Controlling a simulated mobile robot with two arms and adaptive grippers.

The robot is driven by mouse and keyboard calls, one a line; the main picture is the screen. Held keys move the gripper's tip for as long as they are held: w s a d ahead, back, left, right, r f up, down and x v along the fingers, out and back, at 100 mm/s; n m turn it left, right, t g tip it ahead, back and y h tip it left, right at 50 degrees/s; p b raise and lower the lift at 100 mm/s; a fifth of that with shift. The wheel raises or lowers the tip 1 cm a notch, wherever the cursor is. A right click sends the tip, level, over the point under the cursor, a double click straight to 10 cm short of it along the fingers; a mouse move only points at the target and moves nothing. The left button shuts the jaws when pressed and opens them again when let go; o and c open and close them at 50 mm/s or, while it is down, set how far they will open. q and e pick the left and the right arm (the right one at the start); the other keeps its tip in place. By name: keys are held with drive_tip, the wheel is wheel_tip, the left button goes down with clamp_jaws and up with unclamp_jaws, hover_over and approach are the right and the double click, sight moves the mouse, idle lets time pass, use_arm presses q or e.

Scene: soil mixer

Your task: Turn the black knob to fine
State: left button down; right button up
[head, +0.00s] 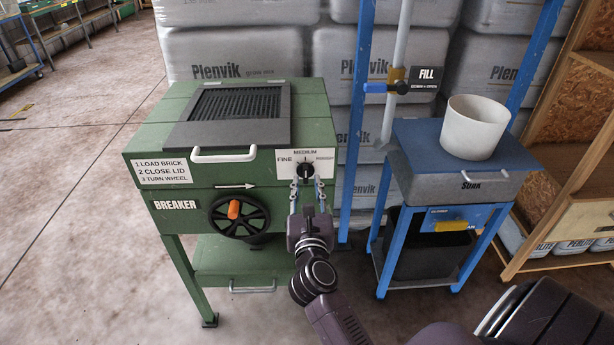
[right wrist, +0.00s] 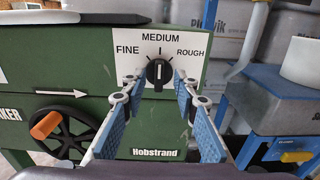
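The black knob (head: 306,170) is on a white dial plate on the green breaker's front. In the right wrist view the knob (right wrist: 159,73) sits below MEDIUM, with FINE at its left and ROUGH at its right. Its white mark points up at MEDIUM. My right gripper (head: 307,187) is in front of the dial. In the right wrist view its blue-padded fingers (right wrist: 157,88) are apart, one on each side of the knob, with a visible gap to it. I cannot tell how far the tips are from the panel. My left gripper is not in view.
The breaker's handwheel (head: 239,216) with an orange handle is left of my right arm. A white lid handle (head: 223,155) juts out above. A blue stand (head: 430,150) with a white pot (head: 474,127) is at the right. Open floor lies at the left.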

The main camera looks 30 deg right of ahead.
sight(306, 174)
drive_tip(key=shift+x, duration=1.7)
drive_tip(key=shift+a, duration=0.1)
clamp_jaws()
